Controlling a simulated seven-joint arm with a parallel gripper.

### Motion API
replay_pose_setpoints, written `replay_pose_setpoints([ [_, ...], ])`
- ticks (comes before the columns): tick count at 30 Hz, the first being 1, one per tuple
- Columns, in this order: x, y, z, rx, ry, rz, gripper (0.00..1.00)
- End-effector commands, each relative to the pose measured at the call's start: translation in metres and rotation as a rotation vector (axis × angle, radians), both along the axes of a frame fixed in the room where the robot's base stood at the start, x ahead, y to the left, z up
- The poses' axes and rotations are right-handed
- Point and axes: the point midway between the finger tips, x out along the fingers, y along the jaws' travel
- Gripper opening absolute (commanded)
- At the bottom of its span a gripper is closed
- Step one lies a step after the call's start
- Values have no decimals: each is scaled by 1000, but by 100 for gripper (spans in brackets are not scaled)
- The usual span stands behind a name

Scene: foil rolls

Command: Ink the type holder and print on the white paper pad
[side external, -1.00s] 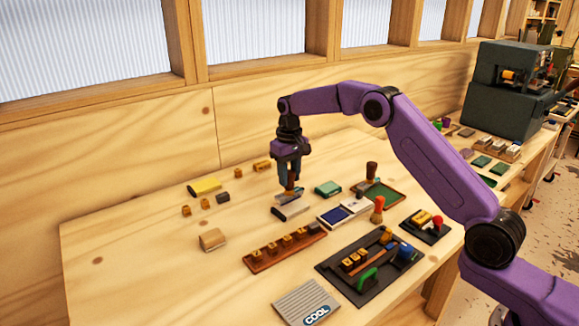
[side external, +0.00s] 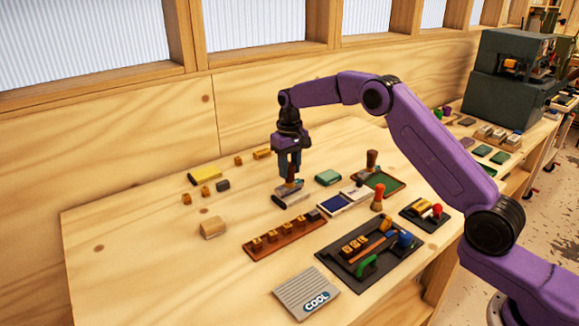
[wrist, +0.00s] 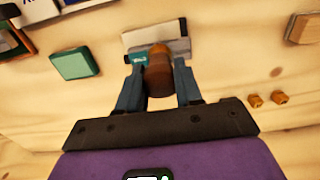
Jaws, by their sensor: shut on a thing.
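My gripper (wrist: 160,95) is shut on the brown handle of the type holder (wrist: 158,75). The holder's grey and teal base shows beyond the handle in the wrist view. In the side view my gripper (side external: 289,172) holds it upright over a small pale pad (side external: 288,202), which looks like the white paper pad. The pad also shows in the wrist view (wrist: 133,38), partly covered by the holder. I cannot tell whether the base touches it. A blue ink pad (side external: 333,206) lies open to the right. The holder's underside is hidden.
A green block (side external: 328,177) lies right of the holder. A wooden rack of type (side external: 284,240), a black tray (side external: 340,270) and a grey "COOL" card (side external: 300,287) lie in front. A tan block (side external: 212,228) sits left. The table's left side is mostly clear.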

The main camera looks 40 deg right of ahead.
Motion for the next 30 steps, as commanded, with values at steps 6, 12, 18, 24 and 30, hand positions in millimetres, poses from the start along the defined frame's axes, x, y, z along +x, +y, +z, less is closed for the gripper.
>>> replay_pose_setpoints([
  [6, 0, 0, -1, 0, -2, 0, 15],
  [12, 0, 0, -3, 0, -2, 0, 15],
  [18, 0, 0, -5, 0, -2, 0, 15],
  [24, 0, 0, -7, 0, -1, 0, 15],
  [30, 0, 0, -9, 0, -1, 0, 15],
])
